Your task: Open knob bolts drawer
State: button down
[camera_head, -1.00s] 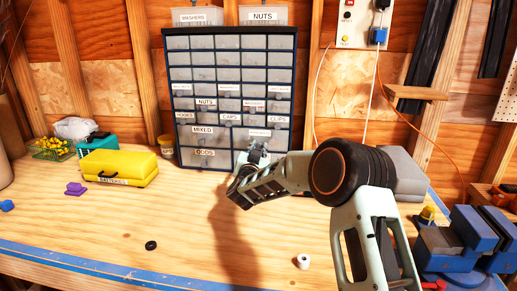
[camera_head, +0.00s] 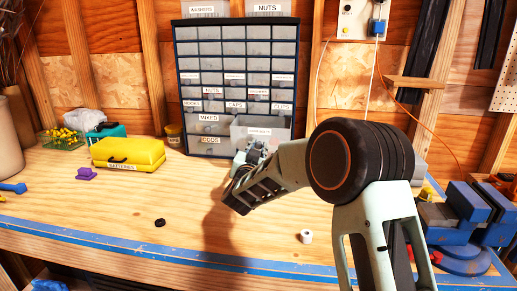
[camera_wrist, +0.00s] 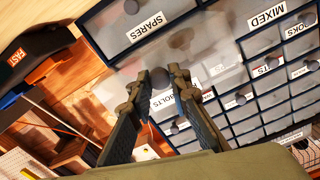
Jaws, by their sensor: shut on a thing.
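The cabinet of small drawers (camera_head: 181,90) stands upright at the back of the bench. A wide labelled drawer (camera_head: 245,126) in its lower right part sticks out from the front. In the wrist view its label is seen at a slant and partly hidden, with "BOLTS" readable. My gripper (camera_head: 257,149) is in front of this drawer. In the wrist view the fingers (camera_wrist: 161,84) are closed on the drawer's round grey knob (camera_wrist: 160,76). The drawer's contents cannot be made out.
Neighbouring drawers, such as the SPARES drawer (camera_wrist: 125,33) and the MIXED drawer (camera_head: 209,126), are shut. A yellow batteries case (camera_head: 128,153) lies to the left. A black ring (camera_head: 160,222) and a white piece (camera_head: 306,236) lie in front. A blue vise (camera_head: 462,220) stands at right.

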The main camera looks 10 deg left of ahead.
jog(key=c, duration=1.8)
grip_release()
jog(key=shift+w, duration=0.15)
jog(key=shift+o, duration=0.2)
jog(key=s, duration=1.2)
jog(key=shift+a, duration=0.2)
jog(key=shift+d, duration=0.1)
